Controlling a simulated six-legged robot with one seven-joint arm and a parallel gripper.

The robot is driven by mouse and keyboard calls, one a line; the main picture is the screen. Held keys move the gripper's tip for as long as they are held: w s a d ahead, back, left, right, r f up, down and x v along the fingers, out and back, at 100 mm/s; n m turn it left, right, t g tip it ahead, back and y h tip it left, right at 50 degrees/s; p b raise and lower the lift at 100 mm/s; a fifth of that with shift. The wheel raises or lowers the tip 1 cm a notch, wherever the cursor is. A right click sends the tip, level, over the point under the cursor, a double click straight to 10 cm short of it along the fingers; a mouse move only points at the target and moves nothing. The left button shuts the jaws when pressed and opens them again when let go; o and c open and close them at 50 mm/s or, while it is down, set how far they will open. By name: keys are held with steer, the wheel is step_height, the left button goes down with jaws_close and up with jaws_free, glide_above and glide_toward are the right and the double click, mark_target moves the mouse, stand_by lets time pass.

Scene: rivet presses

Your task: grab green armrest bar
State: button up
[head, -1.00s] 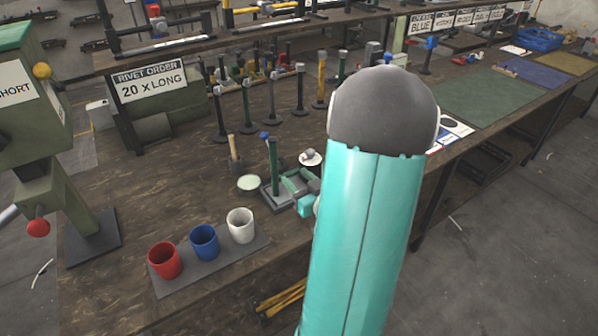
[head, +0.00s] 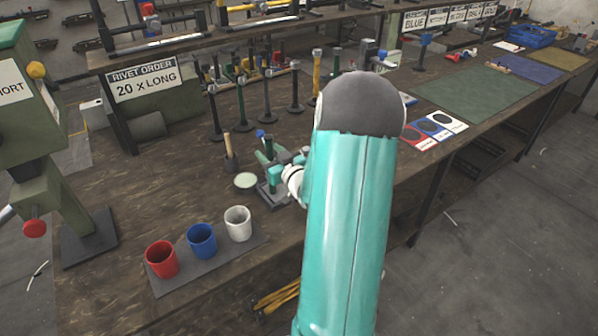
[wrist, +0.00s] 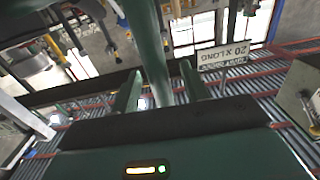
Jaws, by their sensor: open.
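The green armrest bar (wrist: 150,45) is large in the wrist view. It runs down from the top edge and passes between the two fingers of my gripper (wrist: 161,67). The fingers are spread, with a visible gap on the right side of the bar; contact on the left cannot be told. In the head view my gripper (head: 279,165) is at the bar's dark grey base (head: 272,197), and it and my wrist hide most of the bar.
Red (head: 161,259), blue (head: 201,241) and white (head: 238,223) cups stand on a grey mat in front. A small wooden-handled tool (head: 230,155) and a pale round dish (head: 245,182) are close on the left. Several upright hammers (head: 268,90) stand behind.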

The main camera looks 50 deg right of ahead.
steer(key=shift+w+d, duration=0.15)
steer(key=shift+w, duration=0.25)
jaws_close()
